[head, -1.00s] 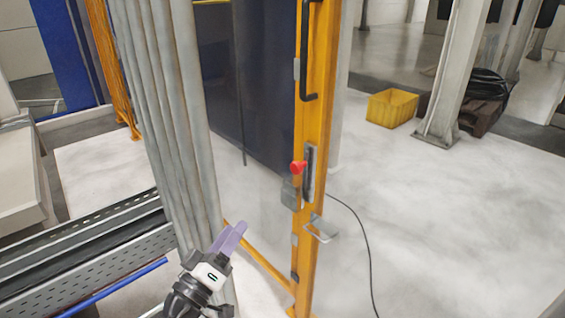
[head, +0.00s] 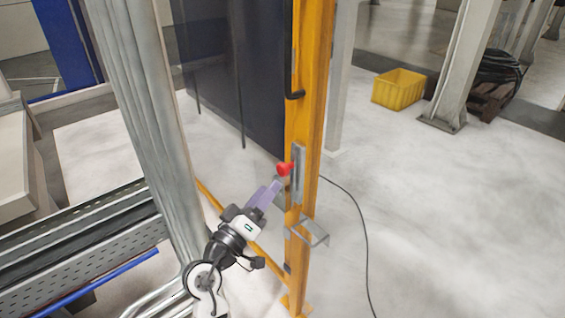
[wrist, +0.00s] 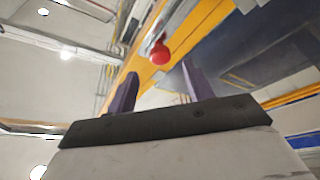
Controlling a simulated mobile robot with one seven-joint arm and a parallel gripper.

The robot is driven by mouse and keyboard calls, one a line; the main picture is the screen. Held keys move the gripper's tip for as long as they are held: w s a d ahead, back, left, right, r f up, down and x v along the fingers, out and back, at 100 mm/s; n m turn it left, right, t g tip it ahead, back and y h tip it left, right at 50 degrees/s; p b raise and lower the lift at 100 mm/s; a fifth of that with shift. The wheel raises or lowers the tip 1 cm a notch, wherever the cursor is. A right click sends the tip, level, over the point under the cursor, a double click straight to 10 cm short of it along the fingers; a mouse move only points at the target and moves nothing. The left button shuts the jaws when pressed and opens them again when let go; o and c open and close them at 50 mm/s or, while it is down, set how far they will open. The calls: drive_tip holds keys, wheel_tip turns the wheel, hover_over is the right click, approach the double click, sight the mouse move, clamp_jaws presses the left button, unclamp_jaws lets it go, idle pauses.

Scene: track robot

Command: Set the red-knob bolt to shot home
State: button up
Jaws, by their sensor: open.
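The red knob (head: 284,169) of the bolt sits on a grey metal plate (head: 299,172) on the orange post (head: 310,120) in the head view. My gripper (head: 271,186) is just left of and below the knob, its purple fingers pointing up toward it. In the wrist view the red knob (wrist: 160,54) lies beyond the open fingertips (wrist: 160,77), roughly between them, with nothing held. The fingers look apart from the knob. The bolt bar behind the knob is mostly hidden, so its position cannot be told.
A metal bracket (head: 311,232) juts from the post below the knob. A black handle (head: 290,60) is above it. A yellow crate (head: 399,89) stands on the floor behind, and a black cable (head: 360,225) runs down right.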

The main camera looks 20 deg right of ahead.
sight(280, 172)
drive_tip(key=p+x, duration=0.2)
drive_tip(key=x, duration=0.5)
drive_tip(key=shift+w+d, duration=0.15)
drive_tip(key=shift+w, duration=0.05)
clamp_jaws()
